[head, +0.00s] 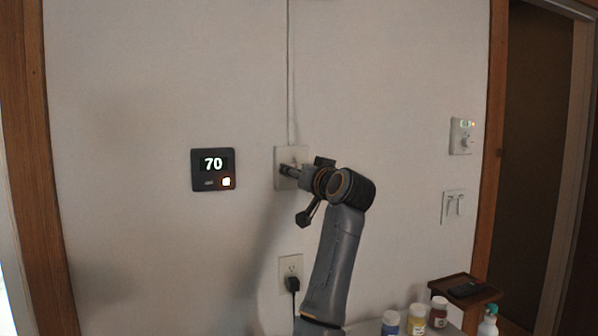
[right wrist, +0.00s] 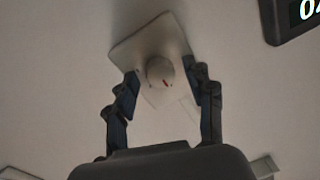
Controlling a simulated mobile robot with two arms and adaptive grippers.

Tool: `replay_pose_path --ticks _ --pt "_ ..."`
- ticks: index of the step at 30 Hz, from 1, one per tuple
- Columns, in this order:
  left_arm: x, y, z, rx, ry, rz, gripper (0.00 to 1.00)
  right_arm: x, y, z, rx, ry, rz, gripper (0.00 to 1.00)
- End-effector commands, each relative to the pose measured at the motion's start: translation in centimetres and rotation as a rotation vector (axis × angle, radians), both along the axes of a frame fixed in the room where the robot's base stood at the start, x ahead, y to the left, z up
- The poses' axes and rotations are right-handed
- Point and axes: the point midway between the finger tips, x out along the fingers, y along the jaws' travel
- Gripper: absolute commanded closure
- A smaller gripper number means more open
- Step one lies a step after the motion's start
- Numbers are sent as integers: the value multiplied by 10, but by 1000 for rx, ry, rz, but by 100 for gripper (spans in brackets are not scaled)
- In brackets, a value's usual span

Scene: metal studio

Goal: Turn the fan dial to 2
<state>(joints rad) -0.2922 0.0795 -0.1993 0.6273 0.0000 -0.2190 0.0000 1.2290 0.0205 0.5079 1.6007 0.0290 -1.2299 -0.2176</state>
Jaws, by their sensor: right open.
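My right gripper (head: 287,171) is at this plate. Its open fingers (right wrist: 161,78) stand on either side of the dial, and I cannot tell whether they touch it. Any numbers around the dial are too small or blurred to read. My left gripper is not in view.
A black thermostat (head: 213,170) reading 70 is left of the plate. An outlet with a black plug (head: 292,283) is below. Another control plate (head: 461,137) and a switch plate (head: 453,206) are at the right. Bottles (head: 417,319) stand low by a small wooden stand (head: 450,283).

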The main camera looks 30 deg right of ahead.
Motion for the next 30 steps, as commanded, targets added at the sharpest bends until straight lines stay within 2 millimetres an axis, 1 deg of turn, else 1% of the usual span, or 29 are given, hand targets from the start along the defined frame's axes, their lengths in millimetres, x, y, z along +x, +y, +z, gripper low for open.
replay_pose_path --ticks 5,6,8,9,11,12,14,23,30 --pt "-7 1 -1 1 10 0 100 0 0 0 0 -1 0 47" --pt "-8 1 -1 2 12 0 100 0 0 0 0 -1 0 49" --pt "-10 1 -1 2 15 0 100 0 0 0 0 -1 0 61" --pt "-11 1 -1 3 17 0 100 0 0 0 0 -1 0 69" --pt "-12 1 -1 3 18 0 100 0 0 0 0 -1 0 82" --pt "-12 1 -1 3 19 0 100 0 0 0 0 -1 0 90" --pt "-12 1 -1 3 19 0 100 0 0 0 0 -1 0 100" --pt "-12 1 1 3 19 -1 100 0 0 0 31 -7 -1 100" --pt "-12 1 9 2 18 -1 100 0 0 1 158 -38 0 100"
